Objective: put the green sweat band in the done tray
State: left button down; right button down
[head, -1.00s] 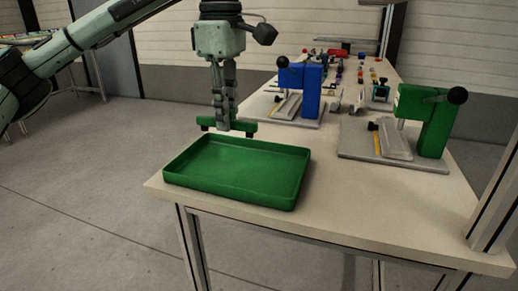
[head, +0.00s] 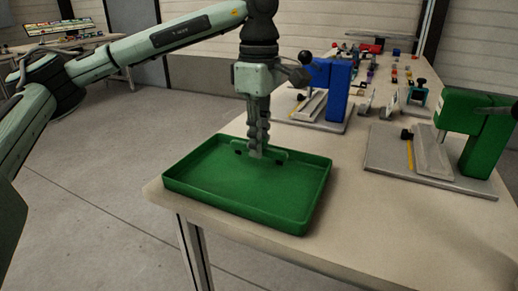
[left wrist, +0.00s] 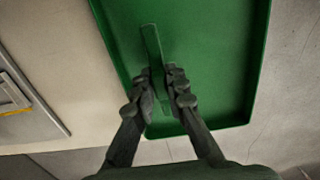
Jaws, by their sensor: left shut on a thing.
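In the left wrist view the band (left wrist: 152,45) runs between the fingertips (left wrist: 163,80), over the floor of the tray (left wrist: 220,50). The band is inside the tray's outline, low down; I cannot tell whether it touches the tray floor. The rest of the tray is empty. My right gripper is out of view.
The tray stands at the table's near left corner. To its right are a green press (head: 490,135) on a grey plate and, behind, a blue press (head: 335,90). Several small coloured parts lie farther back. The table (head: 385,235) right of the tray is clear.

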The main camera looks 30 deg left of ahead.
pick_arm(q)
jog(key=shift+f, duration=0.85)
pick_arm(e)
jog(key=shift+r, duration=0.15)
pick_arm(q)
jog(key=shift+f, duration=0.15)
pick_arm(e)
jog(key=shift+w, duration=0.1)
pick_arm(q)
jog(key=c, duration=1.5)
grip_release()
jog(key=shift+c, duration=0.2)
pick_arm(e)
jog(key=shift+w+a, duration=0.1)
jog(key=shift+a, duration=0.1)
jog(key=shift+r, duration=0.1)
